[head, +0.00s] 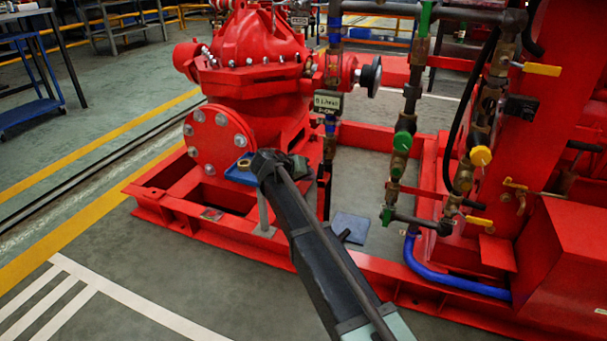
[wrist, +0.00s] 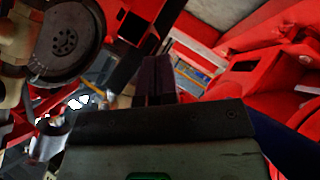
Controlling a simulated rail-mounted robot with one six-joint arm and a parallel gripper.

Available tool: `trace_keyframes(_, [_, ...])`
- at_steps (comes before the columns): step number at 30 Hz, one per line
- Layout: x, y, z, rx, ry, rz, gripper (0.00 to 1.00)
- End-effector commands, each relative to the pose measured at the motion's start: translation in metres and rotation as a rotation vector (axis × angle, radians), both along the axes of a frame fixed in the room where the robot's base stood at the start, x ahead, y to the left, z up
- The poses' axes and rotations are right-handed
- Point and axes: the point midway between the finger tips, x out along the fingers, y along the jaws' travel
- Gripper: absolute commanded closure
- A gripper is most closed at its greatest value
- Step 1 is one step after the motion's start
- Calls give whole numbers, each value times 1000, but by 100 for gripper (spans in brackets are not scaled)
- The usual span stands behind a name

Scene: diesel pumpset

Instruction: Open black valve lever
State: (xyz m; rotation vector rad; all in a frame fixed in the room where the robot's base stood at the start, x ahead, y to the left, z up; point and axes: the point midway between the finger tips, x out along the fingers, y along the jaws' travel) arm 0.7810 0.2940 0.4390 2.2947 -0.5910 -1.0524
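In the head view a dark upright bar (head: 323,190), which may be the black valve lever, stands by the red frame right of the pump flange. I cannot tell for sure that it is the lever. My arm reaches up from the bottom, and its end hides part of this area. In the wrist view my gripper (wrist: 157,82) shows two dark fingers close together, with nothing clearly between them. A dark bar (wrist: 135,55) runs slantwise just beyond and left of the fingers; contact cannot be told.
The red pump (head: 255,40) stands behind my arm's end. Pipes with yellow-handled valves (head: 480,156) and a blue hose (head: 450,282) are at the right. A round black disc (wrist: 65,42) is at upper left in the wrist view.

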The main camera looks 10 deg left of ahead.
Motion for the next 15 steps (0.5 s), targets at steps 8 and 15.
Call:
trace_keyframes(8, [-2,-9,-5,1,0,-1,100])
trace_keyframes(15, [-3,-11,-6,0,1,-1,100])
